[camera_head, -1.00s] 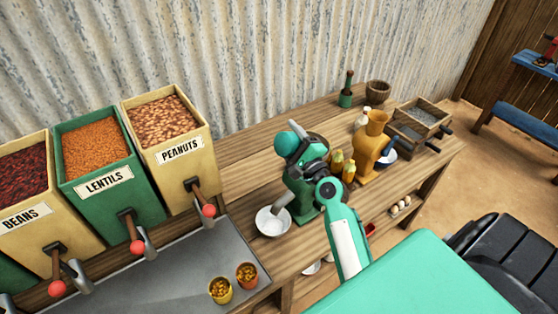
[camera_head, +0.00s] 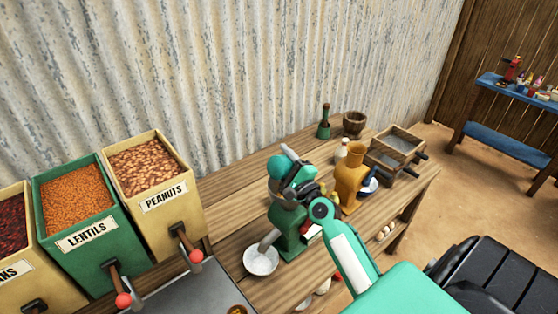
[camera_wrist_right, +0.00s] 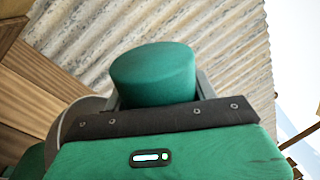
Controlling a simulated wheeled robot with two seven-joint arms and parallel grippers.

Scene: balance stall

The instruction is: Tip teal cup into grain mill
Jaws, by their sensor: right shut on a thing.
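The teal cup (camera_head: 277,168) is in my right gripper (camera_head: 287,161), above the grain mill. In the right wrist view the cup (camera_wrist_right: 153,75) stands between the jaws, a smooth, closed-looking end facing up in the picture. No contents show; its mouth is hidden. The grain mill (camera_head: 290,238) is a green machine on the wooden bench, with a grey spout over a white bowl (camera_head: 261,262). My gripper and arm cover much of its top, so I cannot tell whether the cup touches it. My left gripper is out of view.
Bins of lentils (camera_head: 77,225) and peanuts (camera_head: 155,188) stand left of the mill. A tan vase-like vessel (camera_head: 350,172), a green bottle (camera_head: 324,125), a wooden mortar (camera_head: 354,124) and box trays (camera_head: 397,148) stand to its right. The corrugated wall is behind.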

